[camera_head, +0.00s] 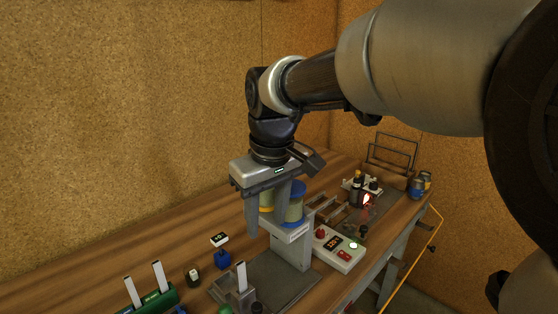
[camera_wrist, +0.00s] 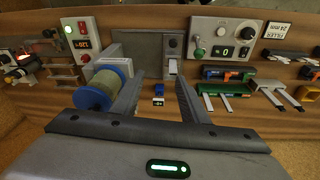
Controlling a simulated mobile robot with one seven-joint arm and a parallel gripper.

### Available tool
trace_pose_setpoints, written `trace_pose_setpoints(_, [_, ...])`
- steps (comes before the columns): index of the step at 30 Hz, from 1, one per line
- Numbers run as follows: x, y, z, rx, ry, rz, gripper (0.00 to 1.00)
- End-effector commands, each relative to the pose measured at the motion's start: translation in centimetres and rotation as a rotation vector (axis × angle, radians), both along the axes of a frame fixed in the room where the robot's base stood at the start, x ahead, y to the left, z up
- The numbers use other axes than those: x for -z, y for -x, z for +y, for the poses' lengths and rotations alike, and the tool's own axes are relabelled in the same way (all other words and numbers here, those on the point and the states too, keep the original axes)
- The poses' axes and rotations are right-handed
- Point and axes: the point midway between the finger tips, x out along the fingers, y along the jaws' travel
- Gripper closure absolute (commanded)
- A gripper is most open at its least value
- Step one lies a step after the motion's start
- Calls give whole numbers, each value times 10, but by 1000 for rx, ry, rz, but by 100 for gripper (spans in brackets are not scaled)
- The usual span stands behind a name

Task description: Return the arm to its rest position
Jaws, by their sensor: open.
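My arm reaches in from the upper right of the head view and bends down over the wooden bench. My gripper (camera_head: 266,218) points down above the bench, with its two fingers apart. In the wrist view, my gripper (camera_wrist: 158,88) is open, and nothing is gripped between the fingers. A blue and yellow spool (camera_wrist: 97,88) is just outside the left finger in the wrist view. In the head view the spool (camera_head: 294,207) is partly hidden behind the fingers. I cannot tell whether a finger touches it.
A grey stand (camera_head: 291,250) is close by the gripper. A white control box (camera_head: 339,248) with buttons is right of it. A wire rack (camera_head: 391,152) stands at the far end. Space above the bench at left is clear.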

Motion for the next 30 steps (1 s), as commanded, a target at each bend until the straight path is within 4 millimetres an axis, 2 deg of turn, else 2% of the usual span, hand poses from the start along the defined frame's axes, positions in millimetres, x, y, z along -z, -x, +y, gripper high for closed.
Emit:
trace_pose_setpoints(1, [-29, 10, -29, 72, -8, -36, 60])
trace_pose_setpoints(4, [-58, 38, -83, 225, -29, -99, 60])
trace_pose_setpoints(6, [-72, 60, -116, 332, -48, -142, 60])
trace_pose_setpoints(9, [-83, 92, -154, 472, -79, -198, 60])
trace_pose_setpoints(12, [-85, 119, -180, 584, -109, -242, 60])
trace_pose_setpoints(15, [-82, 137, -195, 659, -131, -273, 60])
trace_pose_setpoints(18, [-79, 146, -202, 698, -145, -289, 60])
trace_pose_setpoints(30, [-76, 149, -204, 711, -149, -293, 60])
